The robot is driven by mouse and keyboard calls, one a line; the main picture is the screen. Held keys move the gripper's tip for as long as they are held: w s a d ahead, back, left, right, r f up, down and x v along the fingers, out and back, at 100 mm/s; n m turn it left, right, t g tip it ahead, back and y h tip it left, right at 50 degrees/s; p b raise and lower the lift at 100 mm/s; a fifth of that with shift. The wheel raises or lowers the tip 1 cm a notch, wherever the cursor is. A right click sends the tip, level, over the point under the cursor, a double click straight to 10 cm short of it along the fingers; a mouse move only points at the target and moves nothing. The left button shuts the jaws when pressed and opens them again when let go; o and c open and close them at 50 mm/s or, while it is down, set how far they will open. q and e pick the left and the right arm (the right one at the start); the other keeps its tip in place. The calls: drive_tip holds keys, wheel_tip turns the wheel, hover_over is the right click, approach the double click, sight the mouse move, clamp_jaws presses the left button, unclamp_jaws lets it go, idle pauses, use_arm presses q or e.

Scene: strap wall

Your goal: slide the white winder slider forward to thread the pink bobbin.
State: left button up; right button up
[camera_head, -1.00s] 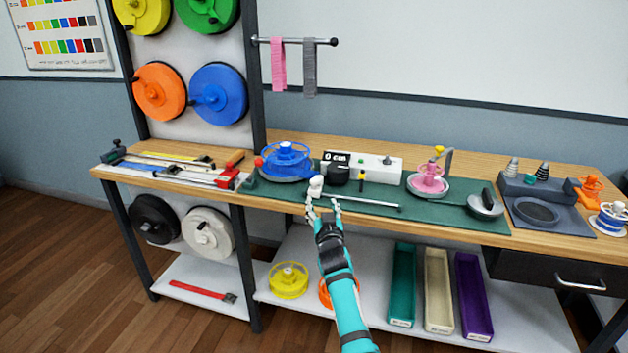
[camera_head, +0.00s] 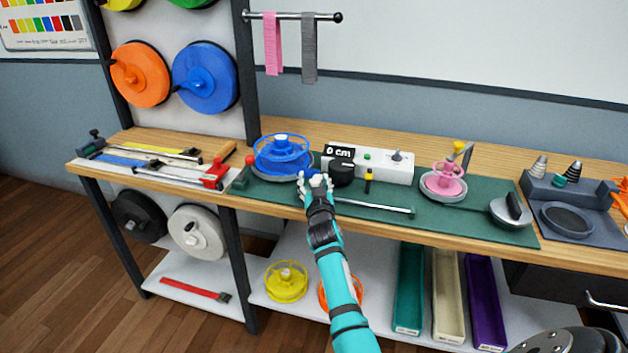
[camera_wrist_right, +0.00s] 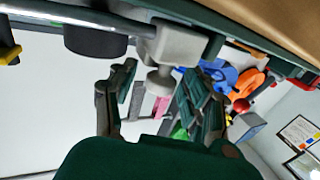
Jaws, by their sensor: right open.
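The white winder slider (camera_head: 317,181) sits at the left end of a thin metal rod (camera_head: 372,206) on the green mat. In the right wrist view it is a pale block (camera_wrist_right: 178,45) with a round knob pointing toward my fingers. My right gripper (camera_head: 317,190) is open, with its fingertips at either side of the slider's knob in the head view. In the wrist view the open fingers (camera_wrist_right: 163,88) stand just short of the knob, which lies between them; contact cannot be told. The pink bobbin (camera_head: 447,182) stands on a grey round base to the right. My left gripper is not in view.
A white box with a "0 cm" display (camera_head: 372,163) and black knob is behind. A grey round tool (camera_head: 512,212) lies right. The mat's front strip is clear.

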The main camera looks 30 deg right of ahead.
clamp_jaws()
drive_tip(key=shift+f, duration=0.25)
idle(0.4)
